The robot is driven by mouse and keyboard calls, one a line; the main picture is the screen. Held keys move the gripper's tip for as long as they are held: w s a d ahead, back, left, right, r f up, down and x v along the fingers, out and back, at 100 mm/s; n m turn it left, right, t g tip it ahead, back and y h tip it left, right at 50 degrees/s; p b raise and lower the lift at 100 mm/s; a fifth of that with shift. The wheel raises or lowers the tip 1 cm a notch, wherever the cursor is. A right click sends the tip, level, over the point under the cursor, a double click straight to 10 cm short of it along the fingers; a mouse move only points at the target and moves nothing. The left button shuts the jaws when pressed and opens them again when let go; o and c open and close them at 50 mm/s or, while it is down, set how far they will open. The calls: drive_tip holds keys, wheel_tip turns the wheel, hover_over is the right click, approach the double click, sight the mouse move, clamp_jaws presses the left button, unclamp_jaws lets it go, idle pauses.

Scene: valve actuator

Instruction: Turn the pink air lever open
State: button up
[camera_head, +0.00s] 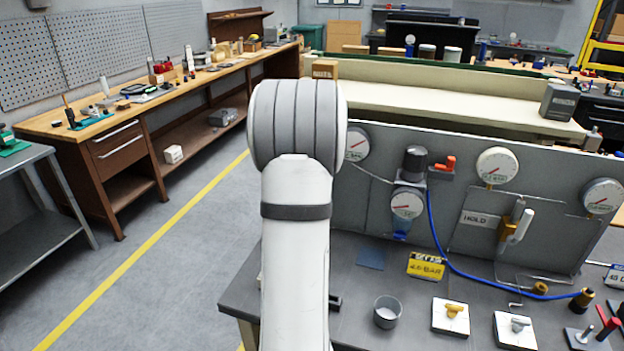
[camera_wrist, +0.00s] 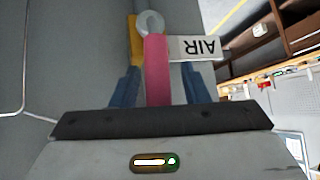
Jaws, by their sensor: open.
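The pink air lever (camera_wrist: 157,62) shows in the wrist view, with a round silvery pivot (camera_wrist: 150,23) at its far end. A white tag reading AIR (camera_wrist: 197,47), upside down in this view, sits just right of it. My gripper (camera_wrist: 160,72) is open, with one blue finger on each side of the lever. The lever's near end reaches down between the fingers toward the palm. I cannot tell whether either finger touches it. In the head view my arm hides both the gripper and the pink lever.
A yellow part (camera_wrist: 135,40) lies close left of the lever. In the head view the grey panel (camera_head: 455,200) carries several gauges, a blue hose (camera_head: 440,245) and a HOLD tag (camera_head: 481,219). A metal cup (camera_head: 387,312) and small valves stand on the bench. Floor at left is clear.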

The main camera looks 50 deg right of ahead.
drive_tip(key=p+v, duration=0.1)
drive_tip(key=v, duration=0.6)
drive_tip(key=shift+s+a+r, duration=0.15)
drive_tip(key=shift+a+r, duration=0.1)
drive_tip(key=shift+a, duration=0.05)
drive_tip(key=w+a+r+n+y+b, duration=0.1)
drive_tip(key=w+a+n+y, duration=0.2)
drive_tip(key=a, duration=1.1)
drive_tip(key=w+a+r+n+y, duration=0.1)
drive_tip(key=w+a+n+y, duration=0.15)
drive_tip(key=a, duration=1.15)
drive_tip(key=s+a+f+n+g+y, duration=0.1)
drive_tip(key=s+a+n, duration=0.2)
drive_tip(key=s+a, duration=0.4)
drive_tip(key=s+a+f+n+g+y+b, duration=0.1)
drive_tip(key=s+a+n, duration=0.2)
drive_tip(key=s+a, duration=0.4)
drive_tip(key=a, duration=0.6)
drive_tip(key=shift+s+a+f, duration=0.2)
drive_tip(key=shift+s+f, duration=0.15)
drive_tip(key=shift+s, duration=0.05)
drive_tip(key=shift+c, duration=0.5)
